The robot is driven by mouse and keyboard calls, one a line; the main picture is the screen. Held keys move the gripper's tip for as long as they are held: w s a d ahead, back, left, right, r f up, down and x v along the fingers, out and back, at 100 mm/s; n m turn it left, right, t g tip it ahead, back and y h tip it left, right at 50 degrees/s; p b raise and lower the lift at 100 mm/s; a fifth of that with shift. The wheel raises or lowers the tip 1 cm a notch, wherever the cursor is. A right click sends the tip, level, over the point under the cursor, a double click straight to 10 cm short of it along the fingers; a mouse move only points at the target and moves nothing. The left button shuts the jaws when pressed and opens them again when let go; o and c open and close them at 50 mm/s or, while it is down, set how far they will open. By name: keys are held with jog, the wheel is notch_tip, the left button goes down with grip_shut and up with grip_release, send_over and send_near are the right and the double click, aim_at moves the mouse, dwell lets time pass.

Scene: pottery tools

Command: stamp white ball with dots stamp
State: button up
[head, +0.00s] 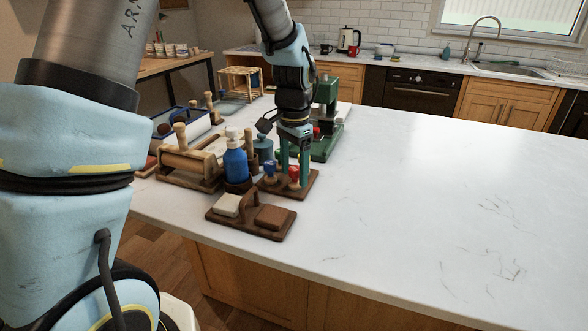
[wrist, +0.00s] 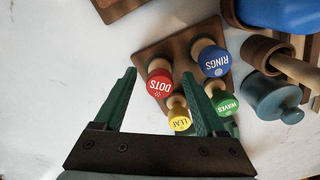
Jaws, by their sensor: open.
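The dots stamp (wrist: 160,84) has a red cap lettered DOTS and stands in a wooden stamp rack (wrist: 149,50). It also shows in the head view as a red top (head: 293,172) in the rack (head: 306,186). My gripper (wrist: 159,75) is open, with its green fingers above the rack and the red cap between the fingertips in the wrist view. In the head view my gripper (head: 293,160) points down over the rack. Whether a finger touches a stamp I cannot tell. I cannot make out a white ball in either view.
The rings (wrist: 214,62), leaf (wrist: 179,121) and waves (wrist: 226,104) stamps stand close by. A blue bottle (head: 236,163), a two-pad block (head: 251,225), a wooden roller (head: 189,163) and a green press (head: 327,120) crowd around. The white counter (head: 430,200) is clear to the right.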

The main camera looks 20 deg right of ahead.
notch_tip(320, 180, up, 11)
jog(key=b, duration=0.2)
dwell(0.3)
